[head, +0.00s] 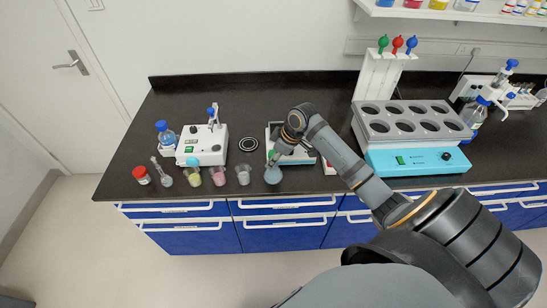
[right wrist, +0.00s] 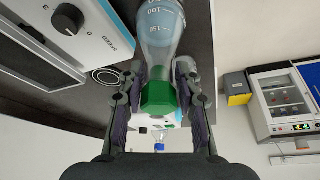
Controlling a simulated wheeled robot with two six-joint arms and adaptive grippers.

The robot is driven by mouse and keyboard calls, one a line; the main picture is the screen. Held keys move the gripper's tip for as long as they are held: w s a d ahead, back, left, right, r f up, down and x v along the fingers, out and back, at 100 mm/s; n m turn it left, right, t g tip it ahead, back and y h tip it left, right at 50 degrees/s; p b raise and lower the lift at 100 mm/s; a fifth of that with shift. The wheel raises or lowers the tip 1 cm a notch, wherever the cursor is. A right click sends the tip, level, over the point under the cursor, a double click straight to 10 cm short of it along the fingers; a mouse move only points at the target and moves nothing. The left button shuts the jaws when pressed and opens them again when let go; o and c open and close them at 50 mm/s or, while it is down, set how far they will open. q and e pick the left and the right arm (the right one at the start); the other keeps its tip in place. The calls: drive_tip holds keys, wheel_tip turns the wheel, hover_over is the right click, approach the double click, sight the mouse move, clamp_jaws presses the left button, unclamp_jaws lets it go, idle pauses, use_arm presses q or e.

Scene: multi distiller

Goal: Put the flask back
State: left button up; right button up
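The conical flask with pale blue liquid (head: 272,174) is near the front edge of the bench, at the right end of a row of glassware. In the right wrist view the flask (right wrist: 160,35) has volume marks and a green stopper (right wrist: 159,99). My right gripper (head: 279,156) is at its neck, the fingers (right wrist: 160,78) close in on both sides, apparently gripping it. I cannot tell whether its base touches the bench. A dark ring mark (head: 248,144) lies bare on the bench. A white device (head: 307,155) is partly hidden behind my right arm. My left gripper is not in view.
To the left stand a beaker (head: 243,174), a pink-filled vessel (head: 219,176), a yellow-filled flask (head: 193,176) and a white instrument (head: 202,146). A grey block with round wells (head: 412,122) on a blue-fronted base stands at right. The bench behind the ring is clear.

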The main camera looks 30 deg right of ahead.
drive_tip(key=shift+o, duration=0.9)
drive_tip(key=shift+r, duration=0.2)
drive_tip(key=b+v, duration=0.1)
drive_tip(key=v, duration=1.1)
drive_tip(key=shift+a+f, duration=0.1)
